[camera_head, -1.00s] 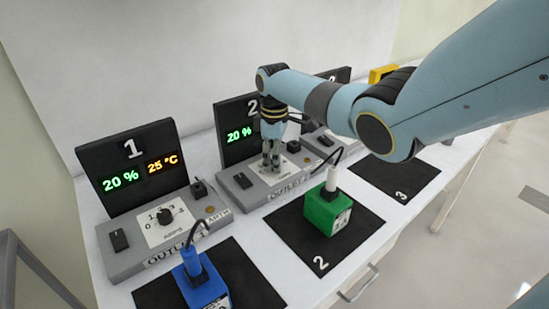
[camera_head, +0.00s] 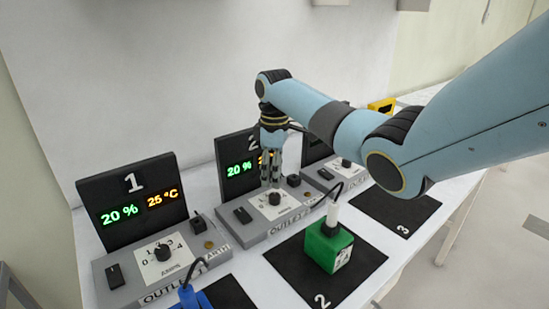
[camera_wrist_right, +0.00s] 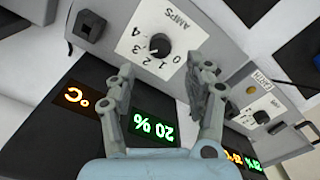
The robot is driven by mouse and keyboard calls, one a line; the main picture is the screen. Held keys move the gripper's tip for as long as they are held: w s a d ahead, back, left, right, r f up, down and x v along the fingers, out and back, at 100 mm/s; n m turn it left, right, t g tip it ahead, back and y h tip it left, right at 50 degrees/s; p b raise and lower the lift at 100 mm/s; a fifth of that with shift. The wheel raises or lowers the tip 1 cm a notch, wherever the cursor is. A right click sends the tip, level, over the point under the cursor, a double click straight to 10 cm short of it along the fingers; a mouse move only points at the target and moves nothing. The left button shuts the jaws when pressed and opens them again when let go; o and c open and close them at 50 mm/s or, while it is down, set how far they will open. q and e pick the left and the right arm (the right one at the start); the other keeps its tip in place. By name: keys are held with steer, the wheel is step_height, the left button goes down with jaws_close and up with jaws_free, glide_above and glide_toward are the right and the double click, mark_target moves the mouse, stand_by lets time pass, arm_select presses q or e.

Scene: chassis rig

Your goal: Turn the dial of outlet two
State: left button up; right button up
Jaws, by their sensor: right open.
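The outlet two box (camera_head: 258,228) is grey, with a black dial (camera_head: 274,198) on a white plate numbered 0 to 4. The dial also shows in the right wrist view (camera_wrist_right: 160,44). Its pointer is too small to read surely. Outlet two's black display (camera_head: 237,150) reads 20 % in green; my arm partly covers it in the head view. My right gripper (camera_head: 271,183) points down just above the dial. In the wrist view its fingers (camera_wrist_right: 160,68) are spread, with the dial beyond the tips and nothing between them. My left gripper is out of view.
Outlet one (camera_head: 150,264) stands to the left, its display (camera_head: 135,203) reading 20 % and 25 °C. A green block (camera_head: 329,246) with a plugged cable sits on mat 2 (camera_head: 285,270) in front. A black switch (camera_head: 243,215) and a socket (camera_head: 293,181) flank the dial.

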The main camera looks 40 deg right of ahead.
mark_target(274, 195)
step_height(274, 195, up, 5)
steer(key=shift+r, duration=0.15)
stand_by(0.6)
